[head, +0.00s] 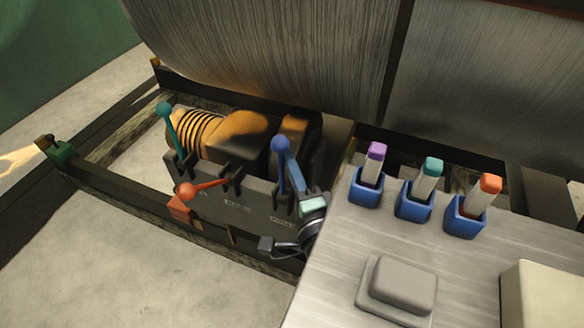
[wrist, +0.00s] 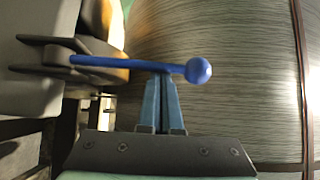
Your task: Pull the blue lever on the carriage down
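The blue lever (head: 281,146) stands nearly upright on the dark carriage (head: 235,208), at its right end, with a round ball on top. In the wrist view the lever (wrist: 120,62) runs sideways across the picture, its ball (wrist: 198,71) at the right. My gripper (head: 287,150) is just right of the lever, close below the ball. In the wrist view the gripper's narrow blue fingers (wrist: 163,80) are together, tips at the lever's shaft just left of the ball. The fingers look shut with nothing between them; whether they touch the shaft I cannot tell.
On the carriage, a teal lever (head: 167,118) stands upright at the left and a red lever (head: 192,189) lies low. A large ribbed drum (head: 270,55) is behind. At right, a metal top (head: 345,245) carries several blue holders with colored-top sticks and a grey block (head: 402,285).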

